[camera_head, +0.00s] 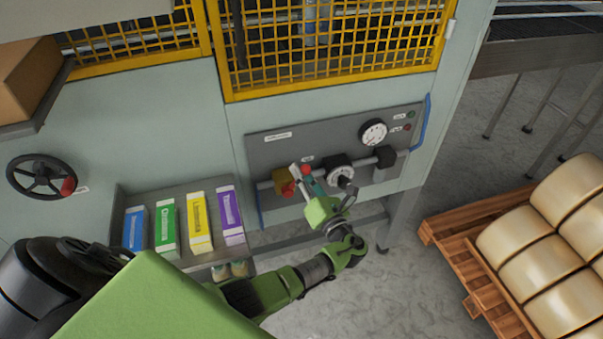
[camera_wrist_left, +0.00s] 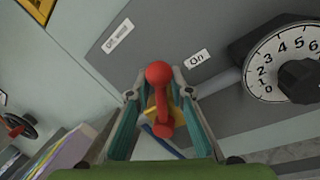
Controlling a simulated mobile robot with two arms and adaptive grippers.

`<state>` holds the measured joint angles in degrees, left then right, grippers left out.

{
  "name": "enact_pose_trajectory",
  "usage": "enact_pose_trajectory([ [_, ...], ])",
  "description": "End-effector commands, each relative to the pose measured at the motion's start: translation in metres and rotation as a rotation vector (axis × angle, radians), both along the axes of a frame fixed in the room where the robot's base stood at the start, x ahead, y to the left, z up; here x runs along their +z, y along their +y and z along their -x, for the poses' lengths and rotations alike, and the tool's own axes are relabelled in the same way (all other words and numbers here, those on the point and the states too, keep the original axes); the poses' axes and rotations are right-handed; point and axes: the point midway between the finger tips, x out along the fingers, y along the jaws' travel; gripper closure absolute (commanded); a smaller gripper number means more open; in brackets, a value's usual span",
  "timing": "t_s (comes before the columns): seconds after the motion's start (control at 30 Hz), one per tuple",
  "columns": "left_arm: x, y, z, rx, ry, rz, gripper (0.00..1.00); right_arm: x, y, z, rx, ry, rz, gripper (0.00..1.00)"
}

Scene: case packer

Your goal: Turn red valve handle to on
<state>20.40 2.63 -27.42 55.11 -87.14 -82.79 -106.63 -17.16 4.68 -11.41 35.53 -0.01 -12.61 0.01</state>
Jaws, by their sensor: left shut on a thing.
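The red valve handle (camera_head: 288,188) sits on the grey panel of the machine, beside a yellow valve body (camera_head: 281,178). In the left wrist view the handle (camera_wrist_left: 161,100) shows as a red bar with a round knob at its upper end, between my two fingers. My left gripper (camera_head: 303,180) is at the handle, shut on it, with the fingers on either side. In the left wrist view my left gripper (camera_wrist_left: 160,95) has an "On" label (camera_wrist_left: 196,59) to its upper right and another label (camera_wrist_left: 118,36) to its upper left. My right gripper is not in view.
A numbered dial (camera_head: 340,174) is right of the handle. A pressure gauge (camera_head: 373,132) is above it. A shelf (camera_head: 180,188) with several coloured boxes stands to the left. A handwheel (camera_head: 42,177) is further left. A pallet (camera_head: 455,232) with sacks is on the right.

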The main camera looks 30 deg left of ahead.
Motion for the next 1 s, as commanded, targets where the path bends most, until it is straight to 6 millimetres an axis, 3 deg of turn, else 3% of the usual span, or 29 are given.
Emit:
enact_pose_trajectory([
  [0.03, 0.001, -0.001, -0.001, -0.003, -0.003, 0.000, 1.00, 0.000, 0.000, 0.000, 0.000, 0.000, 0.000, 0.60],
  [0.07, 0.001, -0.001, -0.001, -0.003, -0.003, 0.000, 0.75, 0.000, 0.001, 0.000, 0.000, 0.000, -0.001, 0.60],
  [0.1, 0.001, -0.001, -0.001, -0.003, -0.003, 0.000, 0.65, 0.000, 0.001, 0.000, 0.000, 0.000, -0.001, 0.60],
  [0.13, 0.001, -0.001, -0.001, -0.003, -0.003, 0.000, 0.63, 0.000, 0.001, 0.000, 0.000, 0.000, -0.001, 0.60],
  [0.57, -0.001, -0.008, 0.004, -0.003, -0.001, 0.002, 0.63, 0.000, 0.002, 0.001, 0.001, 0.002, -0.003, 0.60],
  [1.0, -0.011, -0.081, 0.048, -0.003, 0.000, 0.003, 0.63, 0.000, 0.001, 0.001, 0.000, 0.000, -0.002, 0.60],
])
